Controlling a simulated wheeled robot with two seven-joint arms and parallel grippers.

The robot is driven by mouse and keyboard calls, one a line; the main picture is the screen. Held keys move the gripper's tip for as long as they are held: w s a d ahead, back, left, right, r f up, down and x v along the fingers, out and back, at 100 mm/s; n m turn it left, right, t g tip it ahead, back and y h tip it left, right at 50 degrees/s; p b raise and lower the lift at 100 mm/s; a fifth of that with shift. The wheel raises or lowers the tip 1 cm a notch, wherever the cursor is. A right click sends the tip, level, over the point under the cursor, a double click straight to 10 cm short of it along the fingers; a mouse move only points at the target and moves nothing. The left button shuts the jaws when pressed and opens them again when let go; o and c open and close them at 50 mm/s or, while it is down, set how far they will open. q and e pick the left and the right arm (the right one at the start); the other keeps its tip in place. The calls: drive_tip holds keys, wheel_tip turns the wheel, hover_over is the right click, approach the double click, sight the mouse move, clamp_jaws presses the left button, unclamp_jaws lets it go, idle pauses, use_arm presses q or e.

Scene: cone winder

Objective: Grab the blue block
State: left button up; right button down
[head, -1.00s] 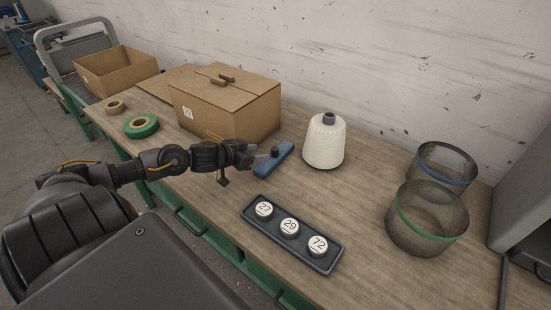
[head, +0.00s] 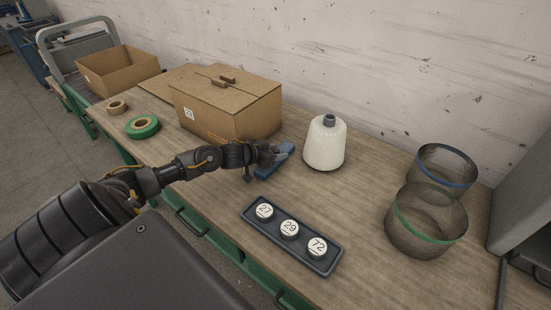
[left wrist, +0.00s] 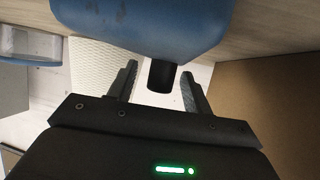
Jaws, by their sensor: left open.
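The blue block (head: 264,172) lies on the table between the closed cardboard box and the white cone. It also fills the top of the left wrist view (left wrist: 140,28), where a black knob (left wrist: 161,76) stands out from it. My left gripper (head: 279,153) is at the block and hides part of it in the head view. In the left wrist view its two fingers (left wrist: 159,80) are open, one on each side of the knob, with gaps showing. My right gripper is not in view.
The white cone (head: 325,145) stands just right of the block. The closed cardboard box (head: 240,108) is close behind my gripper. A dark tray (head: 251,214) with several numbered discs lies in front. Two mesh bins (head: 425,225) stand at right.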

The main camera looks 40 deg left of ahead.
sight(276, 149)
use_arm(q)
clamp_jaws()
idle(0.5)
drive_tip(key=shift+r, duration=0.2)
drive_tip(key=shift+a+r, duration=0.1)
drive_tip(key=shift+r, duration=0.1)
wheel_tip(276, 149, up, 2)
drive_tip(key=shift+w+r+b, duration=0.1)
drive_tip(key=shift+r+b, duration=0.05)
drive_tip(key=shift+b, duration=0.45)
drive_tip(key=w+a+r+p+v, duration=0.1)
drive_tip(key=r+v, duration=0.1)
drive_tip(key=v, duration=1.5)
drive_tip(key=shift+w+r, duration=0.2)
drive_tip(key=shift+r, duration=0.05)
